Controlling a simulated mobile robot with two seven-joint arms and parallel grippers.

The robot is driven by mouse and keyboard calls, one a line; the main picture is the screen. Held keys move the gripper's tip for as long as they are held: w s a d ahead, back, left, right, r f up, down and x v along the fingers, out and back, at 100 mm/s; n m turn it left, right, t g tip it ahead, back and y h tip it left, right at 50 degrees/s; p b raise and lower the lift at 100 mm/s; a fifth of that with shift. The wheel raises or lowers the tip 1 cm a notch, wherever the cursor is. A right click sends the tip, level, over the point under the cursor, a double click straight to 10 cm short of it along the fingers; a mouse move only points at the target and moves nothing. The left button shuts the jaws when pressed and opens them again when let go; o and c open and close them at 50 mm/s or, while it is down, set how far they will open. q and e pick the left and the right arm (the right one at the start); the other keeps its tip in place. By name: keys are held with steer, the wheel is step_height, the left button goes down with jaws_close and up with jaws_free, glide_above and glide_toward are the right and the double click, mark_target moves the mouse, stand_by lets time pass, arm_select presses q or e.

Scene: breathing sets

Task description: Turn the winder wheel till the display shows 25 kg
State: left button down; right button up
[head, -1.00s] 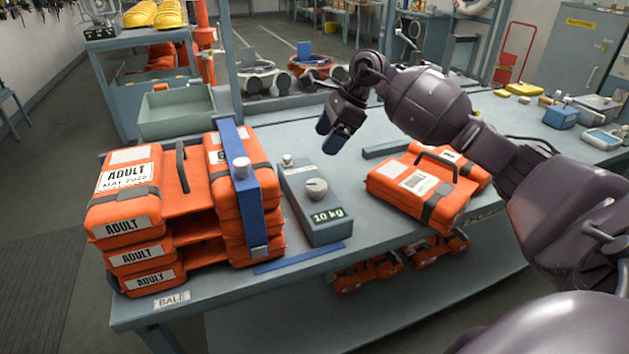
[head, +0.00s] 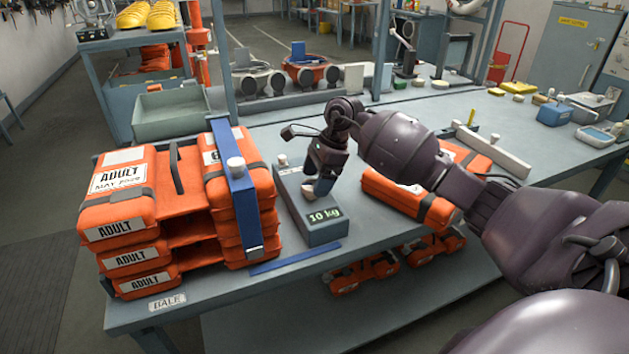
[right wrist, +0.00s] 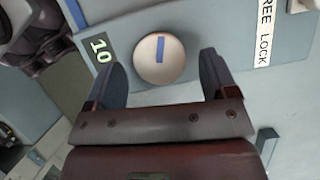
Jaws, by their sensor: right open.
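The winder box (head: 318,234) is a grey unit on the bench, right of the orange bale. Its display (head: 325,215) reads 10 kg; in the right wrist view the display (right wrist: 100,50) shows "10". The winder wheel (right wrist: 159,57) is a round, pale knob with a blue mark. In the head view it is mostly hidden by my right gripper (head: 318,192). In the right wrist view my right gripper (right wrist: 166,78) is open, with one finger on each side of the wheel's near part. I cannot tell whether the fingers touch it. My left gripper is not in view.
A stack of orange "ADULT" packs (head: 122,196) with a blue upright bar (head: 238,195) stands left of the winder box. Another orange pack (head: 405,200) lies to the right, under my arm. A blue strip (head: 295,258) lies along the bench front.

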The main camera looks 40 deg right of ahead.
steer(key=shift+w+a+f, duration=0.1)
steer(key=shift+a+f, duration=0.1)
steer(key=shift+f, duration=0.2)
steer(key=c, duration=0.9)
